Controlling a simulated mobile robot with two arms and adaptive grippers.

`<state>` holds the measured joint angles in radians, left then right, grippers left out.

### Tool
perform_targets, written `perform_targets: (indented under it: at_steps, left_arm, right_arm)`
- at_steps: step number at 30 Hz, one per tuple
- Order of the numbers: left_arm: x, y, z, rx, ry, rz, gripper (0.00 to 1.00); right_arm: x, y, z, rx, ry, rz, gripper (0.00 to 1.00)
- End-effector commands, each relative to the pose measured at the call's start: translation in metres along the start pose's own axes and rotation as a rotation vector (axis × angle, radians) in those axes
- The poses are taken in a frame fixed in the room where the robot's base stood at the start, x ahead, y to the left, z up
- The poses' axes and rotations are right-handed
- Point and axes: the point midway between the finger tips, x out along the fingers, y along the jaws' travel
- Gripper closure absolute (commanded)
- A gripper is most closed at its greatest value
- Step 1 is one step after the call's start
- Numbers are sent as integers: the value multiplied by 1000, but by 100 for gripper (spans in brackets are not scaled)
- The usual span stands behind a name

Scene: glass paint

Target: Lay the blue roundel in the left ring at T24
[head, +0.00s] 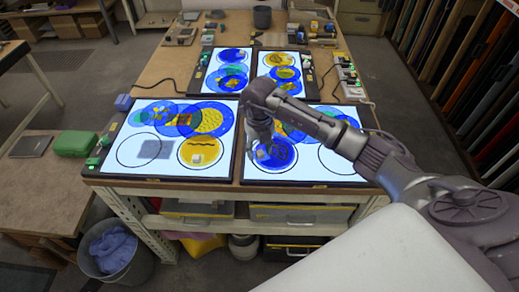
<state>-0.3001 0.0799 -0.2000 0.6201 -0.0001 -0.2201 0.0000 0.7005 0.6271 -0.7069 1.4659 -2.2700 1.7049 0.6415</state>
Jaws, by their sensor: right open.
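A blue roundel (283,154) with a dark pattern and a small pale block on it lies at the left ring's place on the front right light panel (300,177). The ring's outline is hard to tell apart from its edge. My right gripper (263,143) is open and points down just above the roundel's left part, near the pale block. I cannot tell whether it touches the block. The right ring (322,163) is partly hidden by my right arm. No T24 label is readable. My left gripper is out of view.
Two more lit panels stand behind. A green box (76,144) is at left; a bin (118,262) stands below.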

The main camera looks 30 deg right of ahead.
Motion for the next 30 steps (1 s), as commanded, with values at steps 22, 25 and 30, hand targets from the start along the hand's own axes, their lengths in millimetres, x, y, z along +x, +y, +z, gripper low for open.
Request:
perform_targets:
  at_steps: [22, 25, 30]
  left_arm:
    - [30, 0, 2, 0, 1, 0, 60]
    - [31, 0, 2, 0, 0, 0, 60]
    - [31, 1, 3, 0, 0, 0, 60]
  right_arm:
    - [-110, 0, 1, 1, -3, 0, 53]
    - [-119, 0, 0, 1, -2, 1, 53]
    - [-123, 0, 0, 1, 1, 0, 53]
